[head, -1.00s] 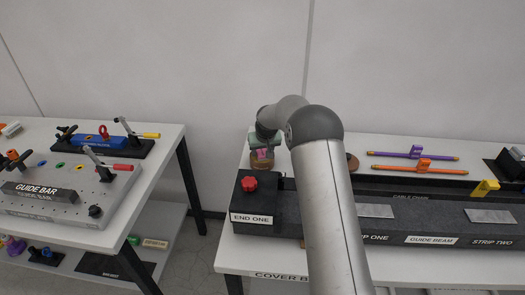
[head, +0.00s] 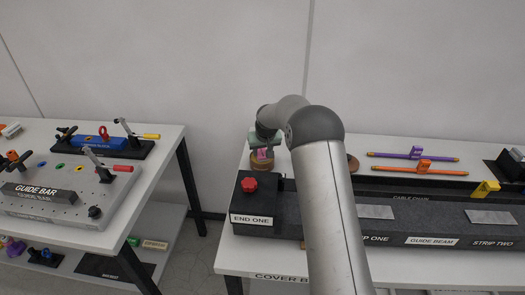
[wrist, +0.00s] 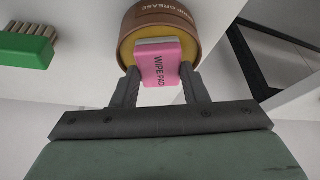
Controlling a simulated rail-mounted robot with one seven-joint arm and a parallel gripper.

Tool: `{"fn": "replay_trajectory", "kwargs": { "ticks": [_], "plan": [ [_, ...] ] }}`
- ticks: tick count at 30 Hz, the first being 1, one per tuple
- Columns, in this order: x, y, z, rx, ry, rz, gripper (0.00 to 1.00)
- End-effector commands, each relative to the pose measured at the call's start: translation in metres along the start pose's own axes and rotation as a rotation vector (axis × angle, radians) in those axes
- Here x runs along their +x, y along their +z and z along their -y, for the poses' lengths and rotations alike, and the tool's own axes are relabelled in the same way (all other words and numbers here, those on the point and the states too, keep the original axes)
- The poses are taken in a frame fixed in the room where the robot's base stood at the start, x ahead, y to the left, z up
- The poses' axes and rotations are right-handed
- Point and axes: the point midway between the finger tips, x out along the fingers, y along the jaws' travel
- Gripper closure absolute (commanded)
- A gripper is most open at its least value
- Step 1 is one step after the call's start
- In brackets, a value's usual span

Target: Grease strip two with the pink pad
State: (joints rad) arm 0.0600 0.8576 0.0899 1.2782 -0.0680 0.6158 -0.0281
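My gripper (wrist: 160,88) is shut on the pink wipe pad (wrist: 160,62), one finger on each side of it. The pad is over the round brown grease tin (wrist: 163,14), in front of its yellow contents. I cannot tell whether it touches the grease. In the head view the pad (head: 262,153) and tin (head: 261,164) show at the back left of the right table, below my gripper (head: 263,142). Strip two is a grey metal plate (head: 491,217) on the dark guide beam at the far right, above its label (head: 492,243).
Another grey plate (head: 376,212) lies left of strip two, partly behind my arm. A yellow piece (head: 485,188) stands behind strip two. A green brush (wrist: 25,48) lies beside the tin.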

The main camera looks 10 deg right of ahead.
Motion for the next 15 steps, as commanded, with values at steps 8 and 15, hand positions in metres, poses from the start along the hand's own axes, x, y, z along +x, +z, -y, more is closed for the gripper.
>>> {"fn": "replay_trajectory", "kwargs": {
  "ticks": [8, 15],
  "plan": [
    [0.0, 0.0, 0.0, 0.0, 0.0, 0.0, 0.87],
    [0.0003, 0.0001, -0.0001, 0.0, 0.0, 0.0, 0.87]
  ]
}}
